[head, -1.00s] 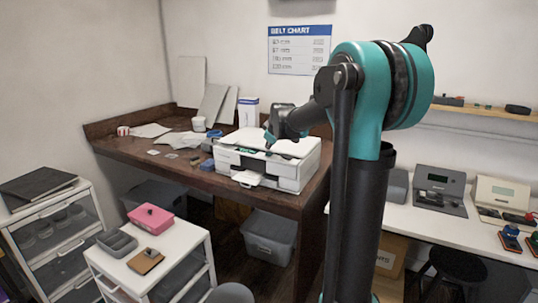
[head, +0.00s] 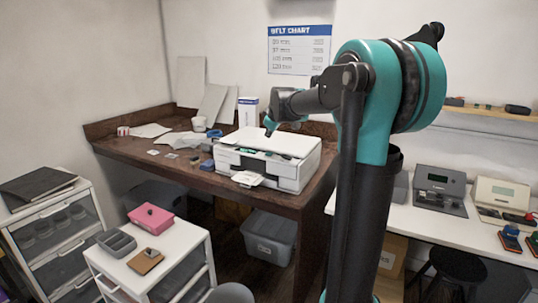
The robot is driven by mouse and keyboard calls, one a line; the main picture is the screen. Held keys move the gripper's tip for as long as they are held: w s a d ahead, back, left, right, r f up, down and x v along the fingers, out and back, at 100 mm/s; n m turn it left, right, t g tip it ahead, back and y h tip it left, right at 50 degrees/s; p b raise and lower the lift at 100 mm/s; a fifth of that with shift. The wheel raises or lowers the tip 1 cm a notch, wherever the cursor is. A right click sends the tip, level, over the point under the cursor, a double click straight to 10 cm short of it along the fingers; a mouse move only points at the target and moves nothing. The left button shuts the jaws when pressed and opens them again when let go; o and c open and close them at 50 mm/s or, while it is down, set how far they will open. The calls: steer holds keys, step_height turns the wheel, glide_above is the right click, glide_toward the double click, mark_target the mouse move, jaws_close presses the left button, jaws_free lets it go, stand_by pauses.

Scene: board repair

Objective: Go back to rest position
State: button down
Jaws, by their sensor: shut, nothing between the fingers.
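My gripper (head: 270,126) is at the end of my arm, small in the head view, above the back left part of the white printer (head: 296,172). It is shut and holds nothing. The printer stands on the dark brown wooden desk (head: 180,176), with a slot at its front showing some green inside and a white sheet or tray sticking out at the front. My arm reaches from the right side of the picture over the desk.
A white drawer cart with a pink box (head: 150,217) is in front at left. A white bench (head: 450,232) with devices is at right.

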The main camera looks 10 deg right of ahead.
stand_by(0.3)
steer(key=s+d+f+m+g, duration=0.1)
steer(key=s+f+m, duration=0.2)
steer(key=s+f, duration=0.6)
steer(key=s+d+f+m+g, duration=0.1)
steer(key=s+f, duration=0.8)
steer(key=s, duration=0.9)
steer(key=s+d+f+m+g+h, duration=0.1)
steer(key=s+d+f+m+g, duration=0.1)
steer(key=s+f+m, duration=0.4)
steer(key=s+f+g, duration=0.1)
steer(key=s+f, duration=0.3)
steer(key=s, duration=0.4)
